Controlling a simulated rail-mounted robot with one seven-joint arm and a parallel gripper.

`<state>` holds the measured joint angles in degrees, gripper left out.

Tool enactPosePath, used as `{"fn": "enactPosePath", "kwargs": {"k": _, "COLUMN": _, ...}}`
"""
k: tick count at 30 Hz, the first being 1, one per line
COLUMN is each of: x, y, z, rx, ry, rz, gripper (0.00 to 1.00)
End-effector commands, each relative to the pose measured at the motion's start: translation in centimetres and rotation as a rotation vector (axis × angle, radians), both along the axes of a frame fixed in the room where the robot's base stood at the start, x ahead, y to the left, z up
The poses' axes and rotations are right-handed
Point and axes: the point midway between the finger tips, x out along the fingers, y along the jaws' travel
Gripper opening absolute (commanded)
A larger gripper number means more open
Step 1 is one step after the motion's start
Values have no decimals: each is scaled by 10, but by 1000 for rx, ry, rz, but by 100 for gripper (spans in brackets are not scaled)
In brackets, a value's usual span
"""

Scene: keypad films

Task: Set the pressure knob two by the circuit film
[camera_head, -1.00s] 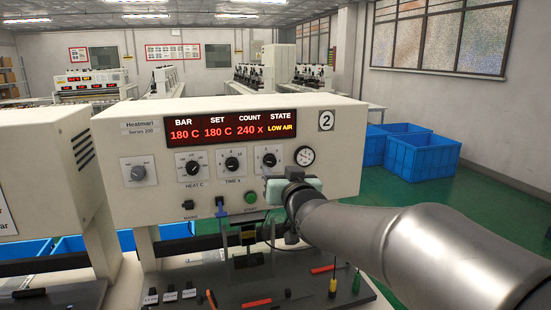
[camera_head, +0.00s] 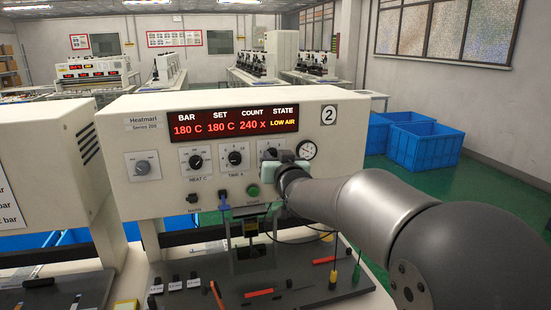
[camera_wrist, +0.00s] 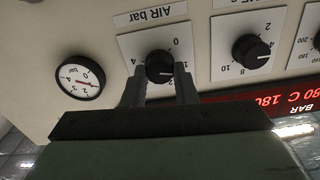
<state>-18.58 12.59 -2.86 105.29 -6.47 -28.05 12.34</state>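The AIR bar pressure knob (camera_wrist: 159,66) is a black dial on a white plate, upside down in the wrist view. In the head view its plate (camera_head: 270,144) is partly behind my gripper (camera_head: 292,170). In the wrist view the fingers of my gripper (camera_wrist: 160,80) stand on either side of the knob, close to it. I cannot tell whether they press on it. The knob's pointer is hard to read. The round pressure gauge (camera_head: 308,150) beside it also shows in the wrist view (camera_wrist: 80,78), its red needle off zero. The display (camera_head: 233,122) reads LOW AIR.
The HEAT C knob (camera_head: 196,162) and TIME knob (camera_head: 235,158) are left of the pressure knob. A green start button (camera_head: 254,190) is below. A white card (camera_head: 10,205) at the left edge shows cut-off lines ending in "bar". Blue crates (camera_head: 424,147) stand behind right.

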Motion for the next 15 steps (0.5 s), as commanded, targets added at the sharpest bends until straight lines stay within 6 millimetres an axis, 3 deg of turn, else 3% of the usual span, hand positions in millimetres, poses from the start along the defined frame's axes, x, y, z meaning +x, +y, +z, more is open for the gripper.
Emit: {"fn": "enactPosePath", "kwargs": {"k": 15, "x": 0, "y": -2, "z": -3, "rx": 126, "ry": 40, "rz": -1, "gripper": 3}}
